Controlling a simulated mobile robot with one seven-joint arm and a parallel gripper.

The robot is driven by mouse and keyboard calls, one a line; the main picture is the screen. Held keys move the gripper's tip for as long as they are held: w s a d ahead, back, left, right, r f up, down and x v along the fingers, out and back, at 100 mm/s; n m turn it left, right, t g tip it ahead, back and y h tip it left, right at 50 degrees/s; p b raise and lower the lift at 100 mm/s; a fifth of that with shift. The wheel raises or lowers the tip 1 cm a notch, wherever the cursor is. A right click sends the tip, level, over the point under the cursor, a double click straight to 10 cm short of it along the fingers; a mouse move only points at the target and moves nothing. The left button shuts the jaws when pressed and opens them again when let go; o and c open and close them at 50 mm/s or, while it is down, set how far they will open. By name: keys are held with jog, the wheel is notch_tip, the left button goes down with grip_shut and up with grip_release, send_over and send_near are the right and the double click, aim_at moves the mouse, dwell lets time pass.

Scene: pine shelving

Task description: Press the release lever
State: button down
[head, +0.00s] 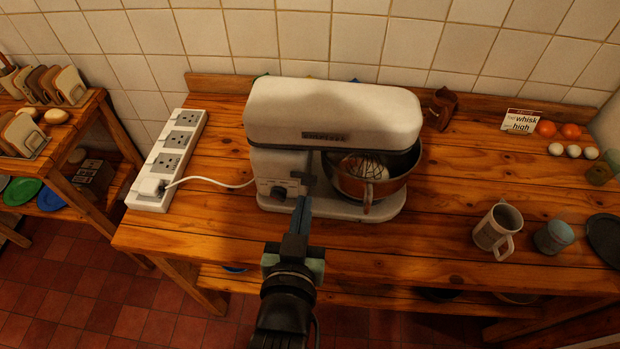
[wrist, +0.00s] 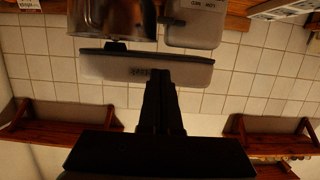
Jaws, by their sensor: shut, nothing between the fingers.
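A cream stand mixer (head: 335,112) stands on the wooden worktop with its head level over a steel bowl (head: 372,178) holding a whisk. A small dark part, seemingly the release lever (head: 309,168), sticks out on the neck beside the knob panel. My gripper (head: 303,203) is shut and empty, its narrow fingers pointing at the mixer just in front of and below that part. I cannot tell whether they touch it.
A white power strip (head: 168,160) with a plugged-in cord lies left of the mixer. A mug (head: 496,230), a grey-blue cup (head: 553,236), eggs (head: 573,151) and a whisk sign (head: 521,121) are on the right. A bread shelf (head: 60,160) stands at left. The worktop front is clear.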

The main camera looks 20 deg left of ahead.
jog(key=shift+w, duration=0.1)
jog(key=p, duration=0.2)
send_over(310, 183)
jog(key=s, duration=0.1)
notch_tip(310, 183, down, 2)
jog(key=f, duration=0.3)
jog(key=shift+s+d+p, duration=0.25)
jog(key=shift+d+p, duration=0.05)
jog(key=shift+p, duration=0.05)
jog(key=shift+f, duration=0.7)
